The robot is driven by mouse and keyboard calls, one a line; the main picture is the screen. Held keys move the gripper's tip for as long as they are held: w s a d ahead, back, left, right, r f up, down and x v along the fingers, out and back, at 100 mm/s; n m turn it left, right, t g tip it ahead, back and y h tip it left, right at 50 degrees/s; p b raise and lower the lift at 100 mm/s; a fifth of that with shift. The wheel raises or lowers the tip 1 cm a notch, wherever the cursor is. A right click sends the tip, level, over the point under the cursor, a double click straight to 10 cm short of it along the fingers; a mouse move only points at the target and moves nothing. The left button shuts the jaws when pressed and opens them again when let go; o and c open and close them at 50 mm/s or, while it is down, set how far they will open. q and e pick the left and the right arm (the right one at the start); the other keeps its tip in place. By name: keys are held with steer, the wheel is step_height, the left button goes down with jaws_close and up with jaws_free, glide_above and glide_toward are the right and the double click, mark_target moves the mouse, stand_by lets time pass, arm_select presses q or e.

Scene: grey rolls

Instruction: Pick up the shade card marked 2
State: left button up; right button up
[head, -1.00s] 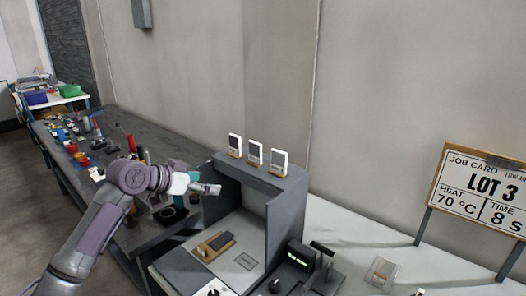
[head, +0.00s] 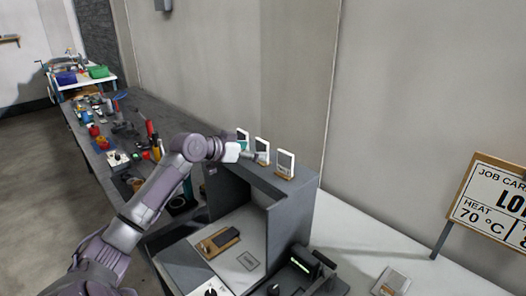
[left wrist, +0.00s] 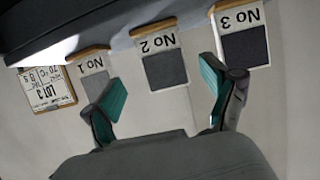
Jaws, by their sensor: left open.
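Three shade cards stand in small wooden holders on top of the grey booth (head: 297,193). The wrist view is upside down. It shows card No 2 (left wrist: 165,70) in the middle, card No 1 (left wrist: 93,85) at left and card No 3 (left wrist: 245,48) at right. My left gripper (left wrist: 160,90) is open and empty, with card No 2 between its green-padded fingers in the picture; its distance from the card is unclear. In the head view the left gripper (head: 256,156) partly covers the middle card (head: 262,146). My right gripper is not in view.
The job card board (head: 490,205) stands at right. Below the cards, the booth holds a dark block on a wooden piece (head: 218,241). A long bench at left carries several tools. The wall is close behind the cards.

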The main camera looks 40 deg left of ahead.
mark_target(261, 150)
arm_select(q)
steer(key=shift+w+p, duration=0.95)
steer(key=x, duration=0.2)
steer(key=shift+w+f+p, duration=0.2)
steer(key=shift+f+p, duration=0.1)
steer(key=shift+p, duration=0.05)
steer(key=shift+w+f, duration=0.2)
steer(key=shift+w, duration=0.05)
steer(key=shift+s, duration=0.15)
steer(key=shift+c, duration=0.5)
steer(key=c, duration=0.8)
steer(key=shift+c, duration=1.3)
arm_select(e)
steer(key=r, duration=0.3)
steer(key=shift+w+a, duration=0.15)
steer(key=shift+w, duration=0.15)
